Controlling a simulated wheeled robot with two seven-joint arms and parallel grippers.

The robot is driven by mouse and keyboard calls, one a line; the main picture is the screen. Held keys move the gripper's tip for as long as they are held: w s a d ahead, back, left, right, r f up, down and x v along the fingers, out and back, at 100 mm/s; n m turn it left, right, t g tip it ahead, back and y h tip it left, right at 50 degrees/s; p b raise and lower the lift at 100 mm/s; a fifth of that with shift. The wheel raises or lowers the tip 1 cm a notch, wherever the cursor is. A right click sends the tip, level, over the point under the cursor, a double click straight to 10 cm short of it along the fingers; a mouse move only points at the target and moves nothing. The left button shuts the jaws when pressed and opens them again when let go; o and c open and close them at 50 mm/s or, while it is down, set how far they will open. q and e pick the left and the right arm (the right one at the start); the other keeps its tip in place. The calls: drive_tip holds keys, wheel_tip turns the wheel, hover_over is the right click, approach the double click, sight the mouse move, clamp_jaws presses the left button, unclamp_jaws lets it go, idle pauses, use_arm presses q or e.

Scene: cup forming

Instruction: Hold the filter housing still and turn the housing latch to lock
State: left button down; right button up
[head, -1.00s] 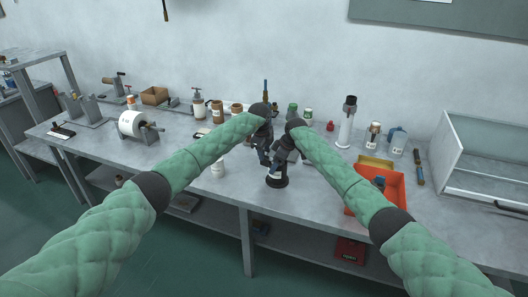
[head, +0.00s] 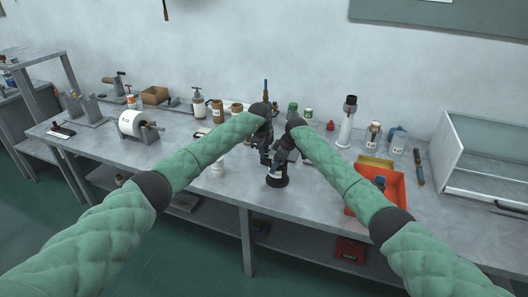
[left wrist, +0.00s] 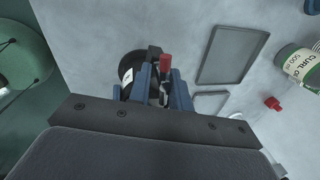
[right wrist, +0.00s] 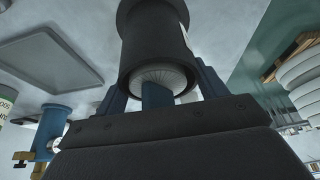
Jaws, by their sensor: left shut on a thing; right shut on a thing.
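The filter housing (head: 278,180) is a dark upright cylinder with a pale label near the table's front edge. In the right wrist view the housing (right wrist: 155,38) fills the top middle, with a pale round part in its opening. My right gripper (right wrist: 160,92) has its blue fingers on either side of it and is shut on it. In the left wrist view the housing is partly hidden behind my left gripper (left wrist: 160,85). That gripper is shut on a dark bar with a red tip (left wrist: 165,62), which seems to be the housing latch. In the head view the grippers hide the latch.
An orange tray (head: 395,205) lies to the right of the housing. Bottles and jars line the back, including a green-labelled bottle (left wrist: 300,65). A flat grey tray (left wrist: 232,55) and a small red cap (left wrist: 272,103) lie nearby.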

use_arm(q)
drive_tip(key=shift+d+r, duration=0.15)
drive_tip(key=shift+r, duration=0.05)
idle(0.3)
drive_tip(key=c, duration=1.3)
unclamp_jaws()
drive_tip(key=shift+c, duration=0.2)
wheel_tip(320, 180, up, 12)
drive_tip(key=s+a, duration=0.1)
drive_tip(key=s, duration=0.1)
drive_tip(key=shift+f, duration=0.2)
drive_tip(key=shift+c, duration=0.5)
